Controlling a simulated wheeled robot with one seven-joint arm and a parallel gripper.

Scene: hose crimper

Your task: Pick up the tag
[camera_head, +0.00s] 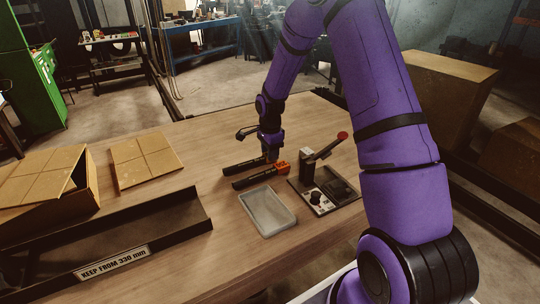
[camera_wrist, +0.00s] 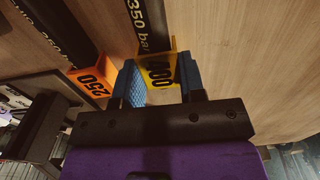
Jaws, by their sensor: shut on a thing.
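In the wrist view, a yellow tag (camera_wrist: 158,72) marked "400" stands between the blue finger pads of my gripper (camera_wrist: 160,82), at the end of a black hose (camera_wrist: 148,25) marked "350 bar". My gripper is shut on this tag. An orange tag (camera_wrist: 90,80) marked "250" stands to its left at the end of another black hose (camera_wrist: 42,30). In the head view, my gripper (camera_head: 271,155) is low over the table by the two hoses. The orange tag (camera_head: 281,168) shows just in front of it. The yellow tag is hidden there.
A crimper (camera_head: 312,180) with a red-knobbed lever (camera_head: 342,135) stands right of the hoses. An empty pale tray (camera_head: 286,222) lies in front. A black trough (camera_head: 190,228) labelled "KEEP FROM 330 mm" and a cardboard box (camera_head: 35,178) are at left.

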